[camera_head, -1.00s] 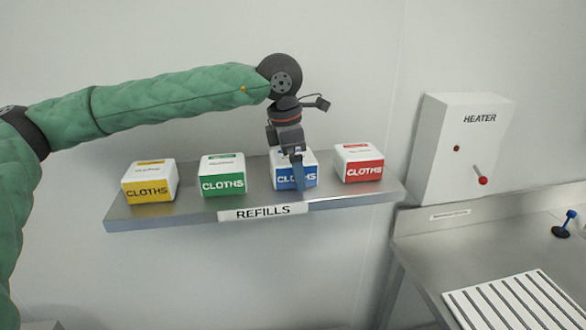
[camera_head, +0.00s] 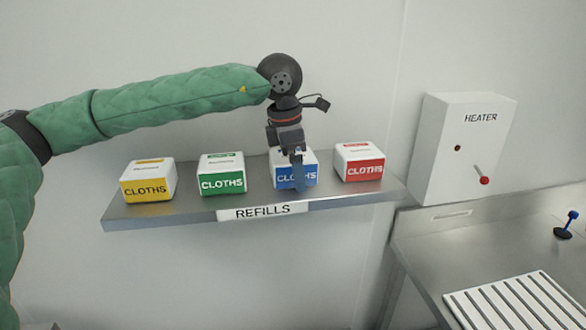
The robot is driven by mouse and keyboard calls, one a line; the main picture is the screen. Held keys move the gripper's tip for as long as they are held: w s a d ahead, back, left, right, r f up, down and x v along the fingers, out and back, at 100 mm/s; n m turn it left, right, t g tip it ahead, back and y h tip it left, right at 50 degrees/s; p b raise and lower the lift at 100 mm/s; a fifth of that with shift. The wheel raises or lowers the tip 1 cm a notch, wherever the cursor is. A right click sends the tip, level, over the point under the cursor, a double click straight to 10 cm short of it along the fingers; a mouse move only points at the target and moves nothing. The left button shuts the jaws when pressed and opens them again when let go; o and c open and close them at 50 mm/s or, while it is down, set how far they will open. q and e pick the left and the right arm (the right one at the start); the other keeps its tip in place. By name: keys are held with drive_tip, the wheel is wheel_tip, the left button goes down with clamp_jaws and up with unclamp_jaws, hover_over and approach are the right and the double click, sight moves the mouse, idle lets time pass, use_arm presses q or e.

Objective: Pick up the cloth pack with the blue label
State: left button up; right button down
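The cloth pack with the blue label (camera_head: 309,173) stands on the steel wall shelf, third from the left. It is a white box with a blue band reading CLOTHS. My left gripper (camera_head: 299,182) reaches down from above, and its visible finger crosses in front of the blue label. The gripper hides part of the pack's top and front. I cannot tell whether the fingers are closed on the pack. The pack appears to rest on the shelf. My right gripper is not in view.
The shelf (camera_head: 150,218) has a REFILLS label on its front edge. Yellow (camera_head: 148,182), green (camera_head: 221,175) and red (camera_head: 359,162) cloth packs stand beside the blue one, with gaps between. A white heater box (camera_head: 460,150) with a red-knobbed lever and a steel counter (camera_head: 440,250) are at the right.

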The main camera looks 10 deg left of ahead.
use_arm(q)
drive_tip(key=shift+c, duration=0.2)
drive_tip(key=c, duration=1.1)
drive_tip(key=shift+c, duration=0.2)
